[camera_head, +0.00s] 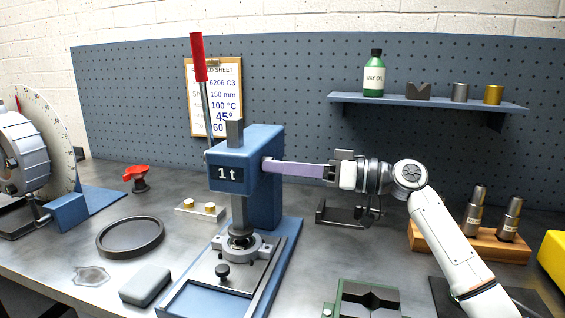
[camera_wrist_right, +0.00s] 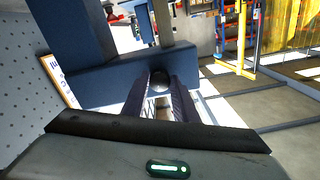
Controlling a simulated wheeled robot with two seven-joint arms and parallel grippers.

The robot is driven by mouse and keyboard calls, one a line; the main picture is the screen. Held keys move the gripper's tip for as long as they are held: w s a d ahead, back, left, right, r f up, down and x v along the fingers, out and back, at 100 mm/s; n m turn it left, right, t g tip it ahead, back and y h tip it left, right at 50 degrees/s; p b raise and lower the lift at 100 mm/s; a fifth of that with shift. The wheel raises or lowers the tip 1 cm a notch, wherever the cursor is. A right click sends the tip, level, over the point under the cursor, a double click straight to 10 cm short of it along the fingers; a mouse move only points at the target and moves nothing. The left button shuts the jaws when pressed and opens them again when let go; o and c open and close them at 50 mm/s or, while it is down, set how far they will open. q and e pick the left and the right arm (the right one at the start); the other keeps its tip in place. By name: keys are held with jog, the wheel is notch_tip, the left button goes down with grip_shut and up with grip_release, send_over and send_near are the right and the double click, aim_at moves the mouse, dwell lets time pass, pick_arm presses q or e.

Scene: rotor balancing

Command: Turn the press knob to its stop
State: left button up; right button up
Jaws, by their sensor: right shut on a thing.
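The blue arbor press (camera_head: 247,150) marked "1 t" stands on the bench. Its red-handled lever (camera_head: 198,58) points up. My right gripper (camera_head: 270,165) reaches in from the right with its long fingers at the press head's right side. In the right wrist view the fingertips close on the dark press knob (camera_wrist_right: 160,78), which sits against the blue press body (camera_wrist_right: 105,82). In the head view the fingers and press head largely hide the knob, and its turn angle cannot be read. My left gripper is not in view.
Below the ram, a ringed part (camera_head: 238,247) sits on the press base. A dark ring (camera_head: 130,237), a grey block (camera_head: 145,285) and a red-topped item (camera_head: 137,176) lie left. A wooden block (camera_head: 470,245) with metal cylinders stands right. A shelf (camera_head: 430,102) holds a green bottle.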

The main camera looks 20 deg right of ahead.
pick_arm(q)
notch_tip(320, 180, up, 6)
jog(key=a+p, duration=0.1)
jog(key=p, duration=0.6)
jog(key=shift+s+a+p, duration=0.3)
jog(key=shift+p, duration=0.05)
pick_arm(e)
jog(key=shift+r+m, duration=0.1)
jog(key=shift+m, duration=5.7)
jog(key=o, duration=1.1)
jog(key=shift+c, duration=0.2)
pick_arm(q)
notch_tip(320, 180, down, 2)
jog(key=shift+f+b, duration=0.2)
jog(key=shift+b, duration=1)
pick_arm(e)
jog(key=v, duration=1)
jog(key=shift+s, duration=0.2)
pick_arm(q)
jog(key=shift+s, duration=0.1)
pick_arm(e)
jog(key=shift+d, duration=0.1)
